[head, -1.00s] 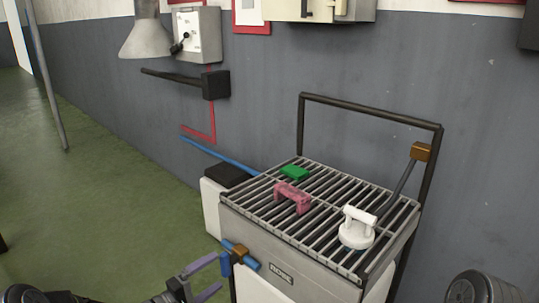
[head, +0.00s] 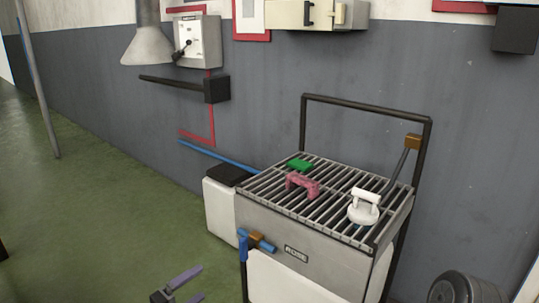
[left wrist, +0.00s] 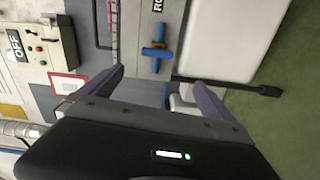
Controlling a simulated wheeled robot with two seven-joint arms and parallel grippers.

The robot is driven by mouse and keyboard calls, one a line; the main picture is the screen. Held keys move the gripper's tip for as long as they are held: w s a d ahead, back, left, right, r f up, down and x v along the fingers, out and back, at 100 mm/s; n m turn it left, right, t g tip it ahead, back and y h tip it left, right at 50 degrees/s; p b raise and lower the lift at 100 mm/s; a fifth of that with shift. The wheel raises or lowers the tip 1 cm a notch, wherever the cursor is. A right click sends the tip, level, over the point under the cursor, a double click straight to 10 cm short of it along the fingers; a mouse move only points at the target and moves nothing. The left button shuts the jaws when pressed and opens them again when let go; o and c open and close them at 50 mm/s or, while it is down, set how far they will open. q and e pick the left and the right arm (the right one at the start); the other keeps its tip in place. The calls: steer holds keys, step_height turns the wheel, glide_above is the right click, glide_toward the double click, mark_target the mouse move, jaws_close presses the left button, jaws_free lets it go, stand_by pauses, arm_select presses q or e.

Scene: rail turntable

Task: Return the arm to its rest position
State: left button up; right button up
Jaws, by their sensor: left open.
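My left gripper (head: 199,283) is at the bottom of the head view, in front of and left of a grey grated cart (head: 262,222). Its two purple fingers are apart with nothing between them. In the left wrist view the open fingers (left wrist: 157,80) point toward the cart front, where a blue and brown handle (left wrist: 156,50) shows, apart from them. The same handle is on the cart's front left in the head view (head: 257,240). My right gripper is not in view.
On the cart's grate lie a green block (head: 299,164), a pink bracket (head: 302,184) and a white knobbed piece (head: 364,206). A dark rail frame (head: 365,107) rises behind. A wall box with lever (head: 197,41) hangs at the back. Green floor at left is clear.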

arm_select(q)
step_height(320, 180, down, 8)
steer(key=s+a+m+y, duration=0.1)
steer(key=a+m+y, duration=0.1)
steer(key=y, duration=0.2)
steer(key=s+d+f+m+g+y, duration=0.1)
steer(key=s+d+f+g, duration=0.2)
steer(key=s+f, duration=0.3)
steer(key=s+d+f+m+g+y, duration=0.1)
steer(key=s+d+f+g, duration=0.25)
steer(key=s, duration=0.55)
steer(key=s+d+f+m+g+y, duration=0.1)
steer(key=s+d+f+m+g, duration=0.15)
steer(key=s+d+f, duration=0.35)
steer(key=s+d+r+g, duration=0.1)
steer(key=s+g, duration=0.1)
steer(key=s, duration=0.6)
steer(key=s+d+g, duration=0.2)
steer(key=s, duration=0.5)
step_height(320, 180, up, 22)
steer(key=p, duration=2.1)
steer(key=shift+w+d+m, duration=0.2)
steer(key=shift+m, duration=0.25)
